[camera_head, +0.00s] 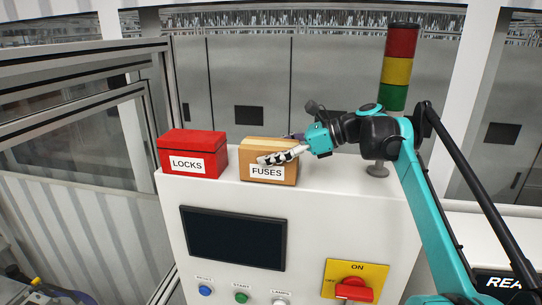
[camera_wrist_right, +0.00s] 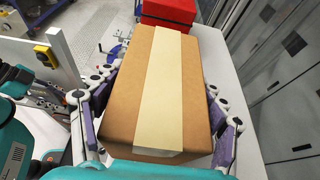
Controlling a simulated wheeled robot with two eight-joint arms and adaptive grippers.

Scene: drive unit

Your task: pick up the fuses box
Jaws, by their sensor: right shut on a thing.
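The fuses box (camera_head: 268,174) is a brown cardboard box with pale tape along its top and a white FUSES label. It stands on top of the white cabinet, right of the red box. My right gripper (camera_head: 277,154) reaches it from the right and is shut on it. In the right wrist view the fuses box (camera_wrist_right: 158,85) fills the middle, with a finger of my right gripper (camera_wrist_right: 160,103) along each long side. The box's underside is hidden, so I cannot tell if it is lifted. My left gripper does not show.
A red LOCKS box (camera_head: 192,153) stands just left of the fuses box. A red, yellow and green signal tower (camera_head: 398,68) rises at the cabinet's right. The cabinet front has a dark screen (camera_head: 234,237), buttons and a red rotary switch (camera_head: 354,289). A metal-framed fence is at the left.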

